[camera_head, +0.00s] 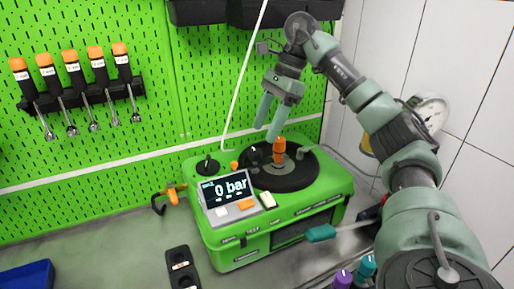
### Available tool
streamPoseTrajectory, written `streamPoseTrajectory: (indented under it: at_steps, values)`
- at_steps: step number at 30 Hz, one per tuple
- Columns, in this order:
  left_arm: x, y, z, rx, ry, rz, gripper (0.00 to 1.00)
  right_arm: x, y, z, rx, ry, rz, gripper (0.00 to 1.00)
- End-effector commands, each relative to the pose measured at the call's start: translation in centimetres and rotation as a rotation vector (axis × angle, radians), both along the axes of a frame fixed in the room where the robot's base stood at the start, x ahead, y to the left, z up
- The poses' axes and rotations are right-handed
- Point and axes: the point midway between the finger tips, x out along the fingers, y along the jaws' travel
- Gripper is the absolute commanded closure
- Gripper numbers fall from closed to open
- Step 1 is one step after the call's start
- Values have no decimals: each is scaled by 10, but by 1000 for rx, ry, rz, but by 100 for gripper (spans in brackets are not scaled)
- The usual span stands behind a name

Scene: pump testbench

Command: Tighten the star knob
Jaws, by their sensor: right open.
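The green pump testbench (237,245) stands on the counter in the head view. On its top is a round black plate (287,179) with an upright orange fitting (279,150). A dark knob (255,154) sits at the plate's left edge, and a black knob (207,166) stands at the top left of the bench. I cannot tell for certain which of these is the star knob. My right gripper (267,131) is open, pointing down, with its green fingers above the dark knob and the orange fitting. It appears empty and apart from both. My left gripper is out of view.
A tilted display (227,189) reads 0 bar. Several orange-handled tools (72,66) hang on the green pegboard at left. A teal-handled tool (321,233) sits in front of the bench. A round gauge (429,112) is at right. The counter's left part is mostly clear.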

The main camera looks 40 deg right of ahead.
Motion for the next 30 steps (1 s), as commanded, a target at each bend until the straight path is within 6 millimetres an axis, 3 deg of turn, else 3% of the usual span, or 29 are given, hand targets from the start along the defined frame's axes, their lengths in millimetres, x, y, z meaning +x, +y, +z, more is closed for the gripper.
streamPoseTrajectory:
  at_steps: [1,9,21,22,27,30]
  values:
    - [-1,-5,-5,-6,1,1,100,1,4,-12,0,4,2,45]
    - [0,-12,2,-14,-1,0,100,6,18,-45,1,2,-1,45]
    - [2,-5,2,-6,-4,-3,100,7,23,-56,3,-1,-1,45]
    - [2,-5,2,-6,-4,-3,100,7,23,-56,3,-1,-1,48]
    - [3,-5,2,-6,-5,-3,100,8,23,-56,3,-1,-1,96]
    - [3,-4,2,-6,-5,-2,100,8,23,-56,3,-1,-1,100]
